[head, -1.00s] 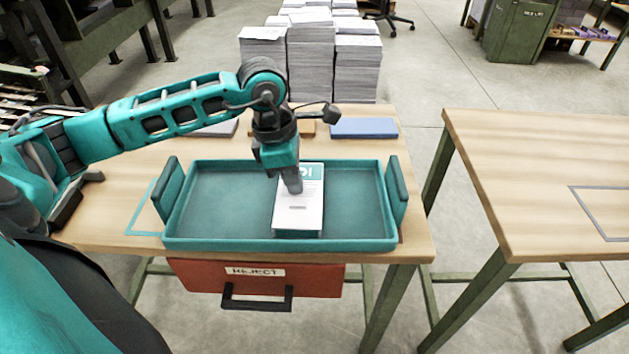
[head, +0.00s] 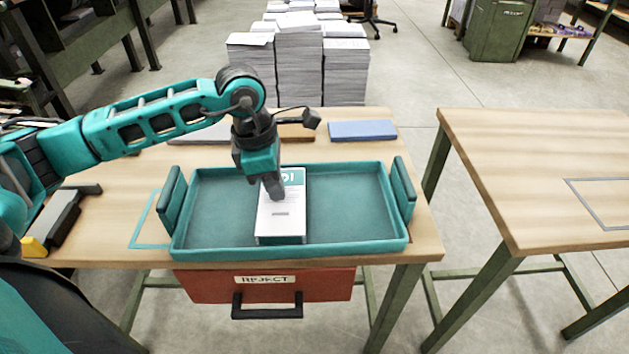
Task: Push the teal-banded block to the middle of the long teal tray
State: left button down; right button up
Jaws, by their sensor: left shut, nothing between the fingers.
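The teal-banded block (head: 281,222), a white stack with a teal band at its far end, lies flat in the long teal tray (head: 350,247). It sits close to the tray's middle, a little left of it, with bare tray floor on both sides. My left gripper (head: 273,190) is shut and empty, pointing down over the block. Its fingertips overlap the block's upper left part; I cannot tell whether they touch its top or its side. My right gripper is not in view.
The tray has raised end handles, the right one (head: 403,187) near the table's right edge. A blue slab (head: 362,130) lies behind the tray. A red REJECT drawer (head: 330,284) hangs below. A dark thing with a yellow end (head: 35,246) is at far left.

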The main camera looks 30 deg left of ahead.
pick_arm(q)
jog(key=shift+s+r, duration=0.1)
jog(key=shift+r, duration=0.15)
jog(key=shift+a, duration=0.1)
jog(key=shift+a, duration=0.1)
jog(key=s+a, duration=0.2)
jog(key=a, duration=0.1)
jog(key=s+a, duration=0.2)
jog(key=a, duration=0.1)
jog(key=s+a, duration=0.2)
jog(key=a, duration=0.1)
jog(key=shift+s+a+r, duration=0.15)
jog(key=shift+s+a, duration=0.05)
jog(key=shift+a, duration=0.15)
